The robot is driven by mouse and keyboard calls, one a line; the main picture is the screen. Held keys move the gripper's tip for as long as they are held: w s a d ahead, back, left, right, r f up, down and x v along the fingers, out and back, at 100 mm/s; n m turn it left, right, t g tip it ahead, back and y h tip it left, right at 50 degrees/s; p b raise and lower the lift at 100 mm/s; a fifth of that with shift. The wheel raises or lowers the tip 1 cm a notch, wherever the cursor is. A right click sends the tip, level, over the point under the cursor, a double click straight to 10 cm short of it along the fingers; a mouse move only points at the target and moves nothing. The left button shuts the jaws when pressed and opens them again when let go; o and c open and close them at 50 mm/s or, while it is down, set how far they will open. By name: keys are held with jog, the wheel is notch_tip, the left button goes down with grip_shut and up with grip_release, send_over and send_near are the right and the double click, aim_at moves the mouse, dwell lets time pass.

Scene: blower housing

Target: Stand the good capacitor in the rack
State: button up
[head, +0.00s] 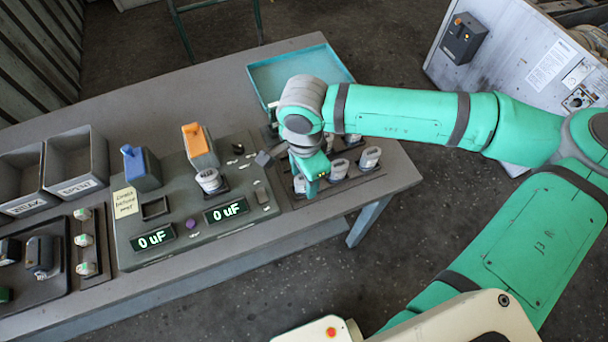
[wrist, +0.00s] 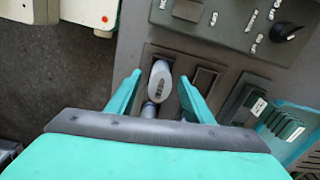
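My gripper (head: 309,186) points down at the tray of capacitors on the right part of the table. In the wrist view its fingers (wrist: 160,78) are open, on either side of a grey oval capacitor (wrist: 161,75), with a gap visible at each side. Other silver capacitors (head: 339,169) (head: 370,158) stand upright to the right of my gripper in the head view. Another capacitor (head: 209,181) sits at the tester (head: 200,238), below the orange lever (head: 194,138). Both displays (head: 155,236) (head: 226,210) read 0 uF. I cannot tell which capacitor is good.
Bins marked WEAK (head: 22,206) and SPENT (head: 78,187) stand at the left. A blue lever (head: 134,160) is on the tester. An empty teal tray (head: 262,85) lies at the back. An empty dark slot (wrist: 204,82) is right of the capacitor in the wrist view.

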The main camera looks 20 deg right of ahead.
notch_tip(320, 180, up, 11)
dwell(0.8)
jog(key=shift+f, duration=0.1)
